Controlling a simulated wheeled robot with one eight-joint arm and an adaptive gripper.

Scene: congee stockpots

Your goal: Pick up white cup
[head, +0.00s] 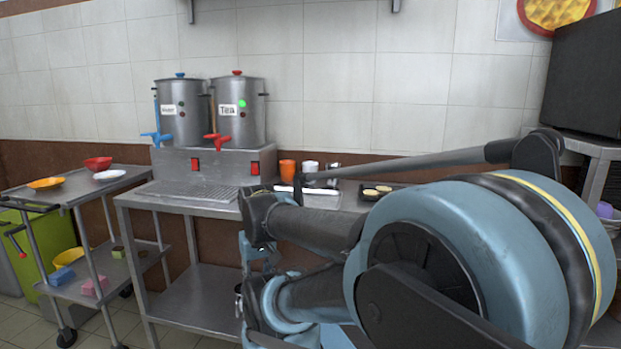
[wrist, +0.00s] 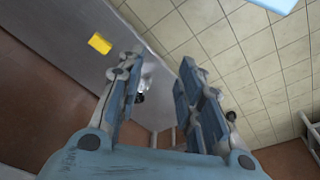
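The white cup (head: 310,167) stands at the back of the metal table in the head view, just right of an orange cup (head: 288,170). My arm crosses in front of that part of the table, and my fingers cannot be made out clearly there. In the wrist view my gripper (wrist: 160,68) is open, its two fingers spread wide with nothing held between them. The white cup cannot be identified in the wrist view. A small shiny dark-and-white thing (wrist: 142,90) shows beside the left finger, too small to name.
Two steel stockpots, one labelled Tea (head: 237,115), stand on a metal stand at the table's back. A tray with yellow round items (head: 377,190) lies right of the cups. A cart (head: 75,185) with bowls stands left. The wrist view shows floor tiles and a yellow block (wrist: 100,43).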

